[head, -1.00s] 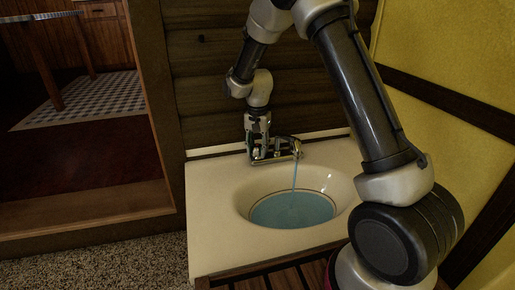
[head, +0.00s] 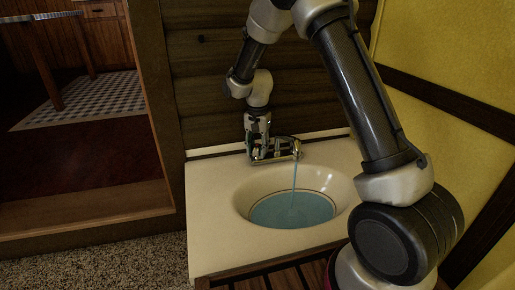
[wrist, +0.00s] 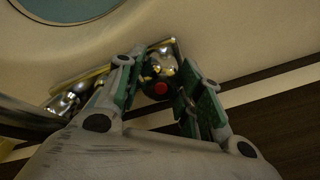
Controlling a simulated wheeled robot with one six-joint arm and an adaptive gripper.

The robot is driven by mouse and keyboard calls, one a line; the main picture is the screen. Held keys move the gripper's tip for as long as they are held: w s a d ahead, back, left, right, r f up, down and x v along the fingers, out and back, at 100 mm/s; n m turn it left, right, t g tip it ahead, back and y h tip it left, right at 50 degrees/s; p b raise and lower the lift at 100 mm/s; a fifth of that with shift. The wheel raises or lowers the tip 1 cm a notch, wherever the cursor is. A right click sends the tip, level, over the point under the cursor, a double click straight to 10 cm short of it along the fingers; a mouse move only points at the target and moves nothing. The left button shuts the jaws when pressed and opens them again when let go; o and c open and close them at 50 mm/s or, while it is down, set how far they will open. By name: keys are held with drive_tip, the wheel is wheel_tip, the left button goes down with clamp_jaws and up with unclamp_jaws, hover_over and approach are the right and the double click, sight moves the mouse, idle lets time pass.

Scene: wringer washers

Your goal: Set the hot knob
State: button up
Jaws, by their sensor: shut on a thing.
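The chrome faucet (head: 288,142) stands at the back of the sink (head: 215,225). A blue stream of water (head: 294,176) runs from its spout into the water in the basin (head: 292,211). My gripper (head: 256,143) is at the faucet's left end, pointing down. In the wrist view, the hot knob (wrist: 161,88), marked with a red dot, sits between my gripper's green-padded fingers (wrist: 165,75). The fingers are shut on it. In the head view my gripper hides most of the knob.
A second chrome faucet part (wrist: 65,103) lies to the left in the wrist view. A dark plank wall (head: 215,100) stands close behind the sink. A yellow wall (head: 450,75) is on the right. Carpet (head: 120,266) lies at lower left.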

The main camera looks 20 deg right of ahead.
sight(257, 144)
idle(0.5)
drive_tip(key=o, duration=1)
wheel_tip(257, 144, up, 11)
drive_tip(key=shift+f, duration=0.1)
drive_tip(key=shift+r, duration=0.6)
